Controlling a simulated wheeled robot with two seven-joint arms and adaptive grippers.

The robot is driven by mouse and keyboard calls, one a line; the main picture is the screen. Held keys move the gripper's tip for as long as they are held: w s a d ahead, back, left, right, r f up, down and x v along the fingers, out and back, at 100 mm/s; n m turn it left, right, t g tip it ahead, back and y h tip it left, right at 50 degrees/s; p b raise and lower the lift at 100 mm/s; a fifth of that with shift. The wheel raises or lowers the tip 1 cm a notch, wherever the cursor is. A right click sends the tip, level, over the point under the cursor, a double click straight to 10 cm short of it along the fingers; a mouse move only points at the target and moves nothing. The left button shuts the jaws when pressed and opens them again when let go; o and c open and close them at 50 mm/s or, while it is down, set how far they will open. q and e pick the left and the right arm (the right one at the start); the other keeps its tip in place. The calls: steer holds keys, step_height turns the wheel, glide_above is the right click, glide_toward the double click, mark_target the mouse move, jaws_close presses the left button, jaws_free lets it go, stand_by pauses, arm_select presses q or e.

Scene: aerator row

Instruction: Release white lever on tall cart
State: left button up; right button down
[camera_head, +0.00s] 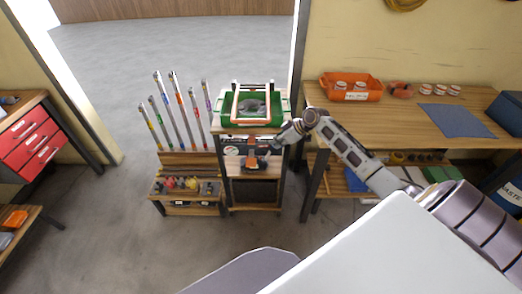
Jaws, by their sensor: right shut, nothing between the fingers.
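The tall cart (254,189) stands in the middle of the view, with a green tray (225,109) on top. A pale upright frame (234,97) with an orange-brown crossbar rises around the tray. I cannot tell whether this frame is the white lever or whether the lever is elsewhere on the cart. My right gripper (274,144) reaches in from the right to the cart's upper front right side, just below the tray. It is shut and empty; whether it touches the cart is too small to tell. My left gripper is not in view.
A low rack (185,208) with several upright coloured rods stands left of the cart. A wooden workbench (400,117) with an orange bin (350,96) and blue mat (457,120) is on the right. A red drawer cabinet (30,140) stands far left. Floor in front is clear.

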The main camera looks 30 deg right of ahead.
mark_target(268, 155)
steer(key=shift+f, duration=0.1)
steer(key=shift+x, duration=4.9)
